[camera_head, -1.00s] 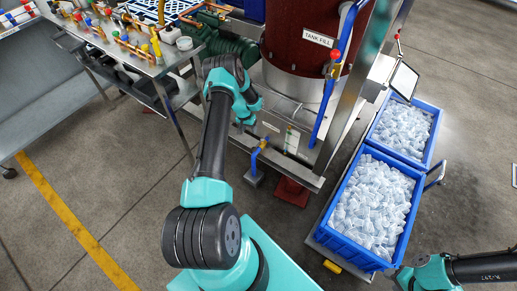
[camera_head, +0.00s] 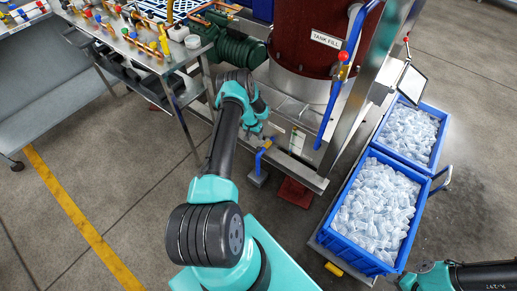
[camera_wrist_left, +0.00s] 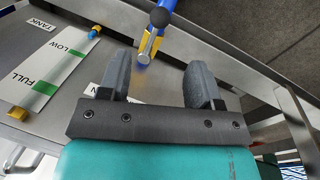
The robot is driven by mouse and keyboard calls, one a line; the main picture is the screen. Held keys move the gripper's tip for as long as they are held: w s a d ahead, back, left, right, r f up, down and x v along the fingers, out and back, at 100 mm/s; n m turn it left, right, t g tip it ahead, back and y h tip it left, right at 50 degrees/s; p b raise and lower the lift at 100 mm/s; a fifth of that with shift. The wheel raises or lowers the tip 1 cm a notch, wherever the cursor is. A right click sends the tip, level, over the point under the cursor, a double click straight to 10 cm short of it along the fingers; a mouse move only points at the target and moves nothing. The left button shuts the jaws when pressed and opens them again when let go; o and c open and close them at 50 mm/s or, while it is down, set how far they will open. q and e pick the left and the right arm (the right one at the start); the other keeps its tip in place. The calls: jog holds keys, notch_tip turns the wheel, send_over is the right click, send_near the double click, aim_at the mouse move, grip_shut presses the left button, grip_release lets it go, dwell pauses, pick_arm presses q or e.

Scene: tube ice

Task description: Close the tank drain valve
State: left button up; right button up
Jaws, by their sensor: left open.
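The drain valve (camera_head: 264,146) is on a blue pipe low at the front of the tank stand. In the left wrist view the valve (camera_wrist_left: 154,36) shows yellow parts, a silver stem end and a blue pipe running up out of frame. My left gripper (camera_head: 259,128) is just above and left of the valve in the head view. The left wrist view shows the gripper (camera_wrist_left: 160,84) with its two grey fingers apart and nothing between them. The valve is just beyond the fingertips, nearer the left finger; contact cannot be told. My right gripper is out of view.
The dark red tank (camera_head: 315,38) stands behind the valve. A level gauge strip (camera_wrist_left: 55,68) marked FULL and LOW is on the panel at left. A metal workbench (camera_head: 150,60) with fittings stands left, and blue ice crates (camera_head: 362,255) stand right.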

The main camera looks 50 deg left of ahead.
aim_at(258, 148)
pick_arm(q)
jog(key=f, duration=0.3)
jog(key=d+f, duration=0.1)
jog(key=f, duration=0.3)
jog(key=d+f, duration=0.1)
jog(key=f, duration=0.3)
jog(key=shift+w, duration=0.4)
jog(key=shift+c, duration=0.2)
grip_shut()
